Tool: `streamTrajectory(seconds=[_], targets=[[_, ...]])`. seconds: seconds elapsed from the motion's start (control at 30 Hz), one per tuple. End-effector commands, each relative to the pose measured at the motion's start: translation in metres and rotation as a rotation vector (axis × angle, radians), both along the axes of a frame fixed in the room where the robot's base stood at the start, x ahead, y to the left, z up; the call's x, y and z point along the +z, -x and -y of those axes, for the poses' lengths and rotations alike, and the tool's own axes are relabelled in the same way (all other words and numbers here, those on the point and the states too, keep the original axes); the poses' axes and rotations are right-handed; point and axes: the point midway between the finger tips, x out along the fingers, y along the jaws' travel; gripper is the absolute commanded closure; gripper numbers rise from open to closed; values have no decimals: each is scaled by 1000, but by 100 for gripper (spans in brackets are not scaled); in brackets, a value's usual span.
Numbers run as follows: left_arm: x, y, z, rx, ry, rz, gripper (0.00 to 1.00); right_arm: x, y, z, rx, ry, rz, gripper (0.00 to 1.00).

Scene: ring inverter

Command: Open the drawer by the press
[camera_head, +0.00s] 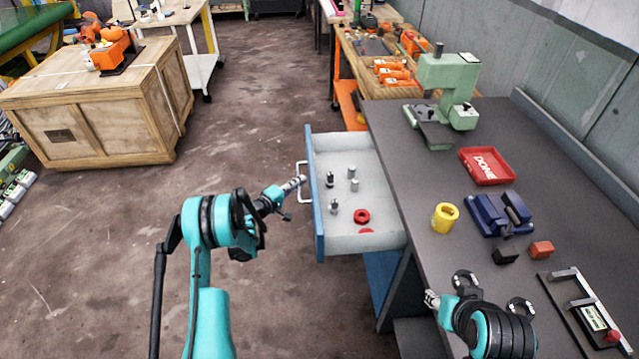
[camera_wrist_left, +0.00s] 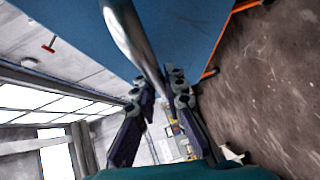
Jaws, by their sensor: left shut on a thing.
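The drawer (camera_head: 365,243) with a blue front (camera_head: 317,215) stands pulled out from the left side of the dark workbench (camera_head: 425,205), near the green press (camera_head: 447,85). Its white bar handle (camera_head: 300,166) faces left. My left gripper (camera_head: 296,184) is shut on the handle, which also shows in the left wrist view (camera_wrist_left: 130,35) as a shiny bar running between the fingers (camera_wrist_left: 162,88). Inside the drawer are several small metal parts (camera_head: 332,181) and red rings (camera_head: 361,216). My right gripper (camera_head: 432,299) is over the bench's front left edge; its jaw opening is too small to judge.
On the bench are a red tray marked DONE (camera_head: 487,166), a yellow cup (camera_head: 445,217), a blue fixture (camera_head: 498,213), and black (camera_head: 505,254) and orange (camera_head: 541,249) blocks. A wooden crate (camera_head: 100,105) stands at left. The floor left of the drawer is clear.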

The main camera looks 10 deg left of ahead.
Motion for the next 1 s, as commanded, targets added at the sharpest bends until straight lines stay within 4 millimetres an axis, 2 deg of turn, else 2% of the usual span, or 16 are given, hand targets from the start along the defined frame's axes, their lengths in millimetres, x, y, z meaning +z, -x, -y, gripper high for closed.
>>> streamTrajectory(seconds=[0.03, 0.13, 0.4, 0.6, 0.93, 0.97, 1.0], targets=[[-1, 3, -12, 2, -2, -1, 100, 0, 0, 0, 0, 0, 0, 60], [-1, 8, -30, 1, -2, -1, 100, 0, 0, 0, 0, 0, 0, 60], [-1, 18, -59, -2, -1, -1, 100, 0, 0, 0, 0, 0, 0, 60], [-1, 20, -65, -4, -1, -1, 100, 0, 0, 0, 0, 0, 0, 60], [-1, 20, -66, -4, -2, -2, 100, 0, 0, 0, 0, 0, 0, 60], [-1, 20, -66, -4, -2, -2, 81, 0, 0, 0, 0, 0, 0, 60], [-1, 20, -66, -4, -2, -2, 71, 0, 0, 0, 0, 0, 0, 60]])
